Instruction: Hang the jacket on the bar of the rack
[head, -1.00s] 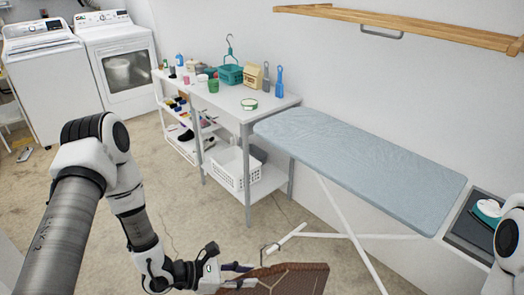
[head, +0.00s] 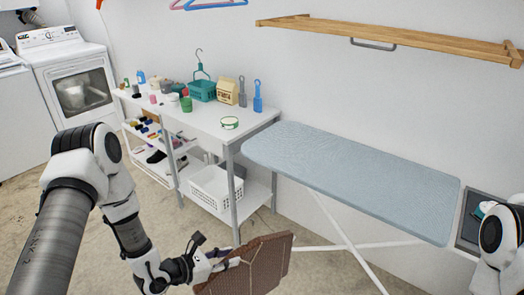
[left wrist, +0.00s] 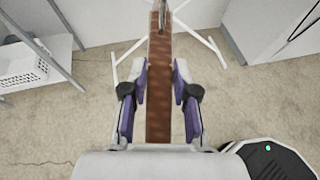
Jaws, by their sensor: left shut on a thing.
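The jacket (head: 262,268) is a flat brown piece at the bottom of the head view, tilted, its lower part cut off by the frame. My left gripper (head: 232,262) is shut on its left edge. In the left wrist view the jacket (left wrist: 160,110) shows edge-on as a brown strip between the fingers (left wrist: 160,75), with a thin grey piece at its far end. The wooden rack (head: 390,36) is on the wall at upper right, with a short grey metal bar (head: 373,44) under it. The jacket is well below and apart from it. My right gripper is not in view.
A blue ironing board (head: 350,180) stands below the rack, between it and the jacket. A white table (head: 215,122) with bottles and a green basket is left of it. Hangers (head: 210,4) hang at the top. Bare floor shows at lower left.

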